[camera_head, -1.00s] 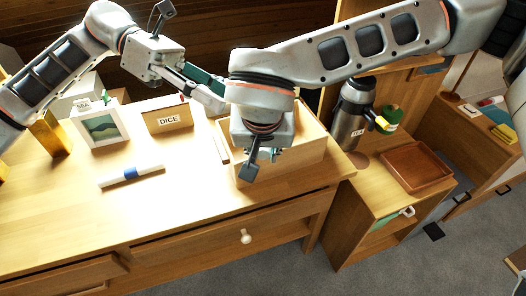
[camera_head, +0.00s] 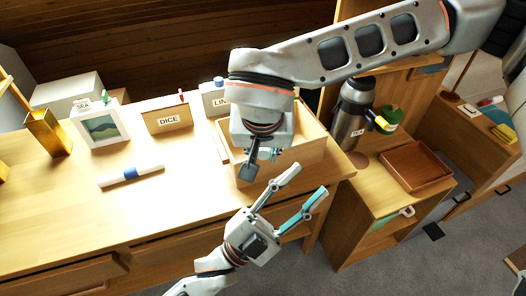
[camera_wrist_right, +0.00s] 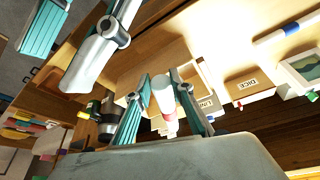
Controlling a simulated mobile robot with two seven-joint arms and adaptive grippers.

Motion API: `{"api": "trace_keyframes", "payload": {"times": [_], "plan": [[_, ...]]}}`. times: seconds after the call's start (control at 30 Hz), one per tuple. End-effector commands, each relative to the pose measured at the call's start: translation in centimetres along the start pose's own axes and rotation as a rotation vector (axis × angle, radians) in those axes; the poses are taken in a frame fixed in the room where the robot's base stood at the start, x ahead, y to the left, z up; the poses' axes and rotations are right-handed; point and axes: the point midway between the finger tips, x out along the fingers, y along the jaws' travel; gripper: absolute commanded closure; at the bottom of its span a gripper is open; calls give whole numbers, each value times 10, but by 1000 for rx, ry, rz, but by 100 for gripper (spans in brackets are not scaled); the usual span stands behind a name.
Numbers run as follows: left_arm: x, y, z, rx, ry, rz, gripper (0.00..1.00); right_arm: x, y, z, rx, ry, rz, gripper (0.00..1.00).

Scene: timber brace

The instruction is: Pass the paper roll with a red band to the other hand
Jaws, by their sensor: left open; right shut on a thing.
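The paper roll (camera_wrist_right: 163,92) is white with a red band and shows in the right wrist view between the fingers of my right gripper (camera_wrist_right: 160,98), which is shut on it. In the head view my right gripper (camera_head: 262,162) points down in front of the open wooden box, and its wrist hides the roll. My left gripper (camera_head: 308,180) is open and empty, just below and right of the right gripper, fingers pointing up and right. Its open fingers also show at the upper left of the right wrist view.
A white roll with a blue band (camera_head: 130,176) lies on the desk. A DICE box (camera_head: 167,119), a SEA picture box (camera_head: 101,128) and a gold vase (camera_head: 48,132) stand behind. A flask (camera_head: 350,115) and brown tray (camera_head: 416,166) are to the right. The desk's middle is clear.

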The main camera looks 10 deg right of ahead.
Motion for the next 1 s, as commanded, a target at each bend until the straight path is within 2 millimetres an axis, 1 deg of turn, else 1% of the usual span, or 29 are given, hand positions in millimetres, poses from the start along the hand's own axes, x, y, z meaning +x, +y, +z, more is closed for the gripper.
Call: {"api": "trace_keyframes", "payload": {"times": [0.03, 0.07, 0.1, 0.17, 0.2, 0.27, 0.3, 0.37, 0.4, 0.47, 0.5, 0.57, 0.6, 0.67, 0.7, 0.77, 0.8, 0.9, 1.0], "plan": [[-9, 6, 19, -45, -119, -20, 59, 0, 0, 0, 0, 0, 0, 99], [-16, 9, 32, -73, -192, -27, 59, 0, 0, 0, 0, 0, 0, 99], [-28, 13, 49, -107, -278, -32, 59, 0, 0, 0, 0, 0, 0, 99], [-47, 18, 72, -157, -397, -40, 59, 0, 0, 0, 0, 0, 0, 99], [-62, 22, 85, -189, -470, -45, 59, 0, 0, 0, 0, 0, 0, 99], [-85, 28, 103, -237, -575, -53, 59, 0, 0, 0, 0, 0, 0, 99], [-102, 32, 114, -267, -642, -58, 59, 0, 0, 0, 0, 0, 0, 99], [-128, 37, 127, -311, -736, -68, 59, 0, 0, 0, 0, 0, 0, 99], [-147, 40, 135, -339, -797, -75, 59, 0, 0, 0, 0, 0, 0, 99], [-175, 44, 145, -378, -884, -88, 59, 0, 0, 0, 0, 0, 0, 99], [-194, 46, 150, -402, -938, -98, 59, 0, 0, 0, 0, 0, 0, 99], [-223, 47, 157, -435, -1017, -114, 59, 0, 0, 0, 0, 0, 0, 99], [-242, 47, 160, -454, -1066, -126, 59, 0, 0, 0, 0, 0, 0, 99], [-272, 46, 164, -479, -1136, -146, 59, 0, 0, 0, 0, 0, 0, 99], [-292, 44, 166, -493, -1180, -161, 59, 0, 0, 0, 0, 0, 0, 99], [-320, 39, 167, -510, -1240, -184, 59, 0, 0, 0, 0, 0, 0, 99], [-338, 36, 167, -520, -1277, -201, 59, 0, 0, 0, 0, 0, 0, 99], [-377, 24, 166, -531, -1352, -238, 59, 0, 0, 0, 0, 0, 0, 99], [-407, 14, 164, -537, -1405, -270, 59, 0, 0, 0, 0, 0, 0, 99]]}}
